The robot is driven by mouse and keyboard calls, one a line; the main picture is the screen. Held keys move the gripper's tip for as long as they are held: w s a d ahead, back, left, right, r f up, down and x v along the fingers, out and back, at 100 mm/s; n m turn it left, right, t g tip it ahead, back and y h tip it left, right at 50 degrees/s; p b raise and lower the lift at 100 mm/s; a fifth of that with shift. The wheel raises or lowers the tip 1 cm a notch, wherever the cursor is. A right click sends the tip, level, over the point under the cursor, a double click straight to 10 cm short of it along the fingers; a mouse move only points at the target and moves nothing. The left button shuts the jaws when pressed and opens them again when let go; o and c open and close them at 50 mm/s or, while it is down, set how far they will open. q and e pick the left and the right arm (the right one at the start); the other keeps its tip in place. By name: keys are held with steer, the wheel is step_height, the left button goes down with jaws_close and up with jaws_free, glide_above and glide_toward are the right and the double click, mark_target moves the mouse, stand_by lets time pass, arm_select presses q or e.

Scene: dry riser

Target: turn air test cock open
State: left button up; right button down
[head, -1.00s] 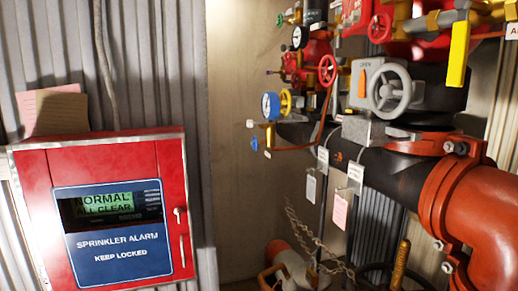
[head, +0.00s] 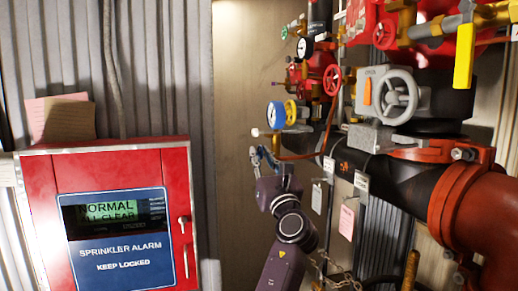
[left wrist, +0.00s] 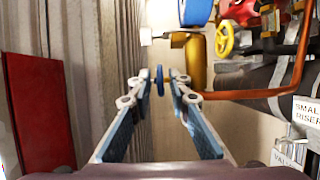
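A small blue handle (left wrist: 160,80) stands edge-on in the left wrist view, below brass pipework with a white end piece (left wrist: 146,37). I take it for the air test cock's handle; no label on it is readable. My left gripper (head: 263,158) is raised just below the blue gauge in the head view. In the left wrist view its fingers (left wrist: 160,77) are apart, one on each side of the handle, with gaps showing. Whether the tips reach its depth is unclear. In the head view the gripper hides the handle. My right gripper is not in view.
A blue gauge (head: 276,115) and a yellow handwheel (head: 291,112) sit just above the gripper. A copper tube (left wrist: 268,95) runs close on its right. The red alarm cabinet (head: 180,165) is at left. Black and red pipes (head: 395,180) fill the right.

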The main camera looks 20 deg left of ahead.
arm_select(q)
steer(key=shift+x, duration=1.2)
steer(key=shift+w, duration=0.1)
jaws_close()
